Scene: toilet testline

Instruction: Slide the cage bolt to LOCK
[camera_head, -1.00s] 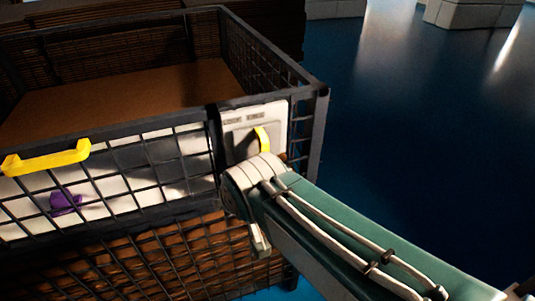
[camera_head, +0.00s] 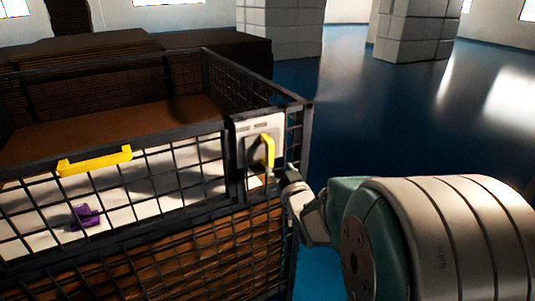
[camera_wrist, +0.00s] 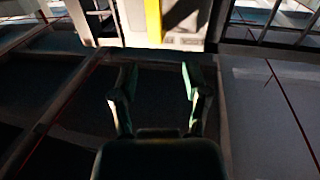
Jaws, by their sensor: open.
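The cage bolt has a yellow handle (camera_head: 267,150) on a pale latch plate (camera_head: 251,128) at the cage's front right corner. The yellow handle also shows upright at the top of the wrist view (camera_wrist: 153,20). The LOCK marking is too small to read. My gripper (camera_wrist: 158,72) is open and empty, its two fingers apart and pointing toward the plate. The handle lies beyond the fingertips, roughly in line with the gap between them, and I see no contact. In the head view my arm comes from the right, and my gripper is just below and right of the plate.
The black mesh cage (camera_head: 190,210) has a yellow bar handle (camera_head: 95,160) on its front left. A purple object (camera_head: 84,217) lies inside on the white surface. Tiled pillars (camera_head: 415,28) stand behind. The blue floor right of the cage is clear.

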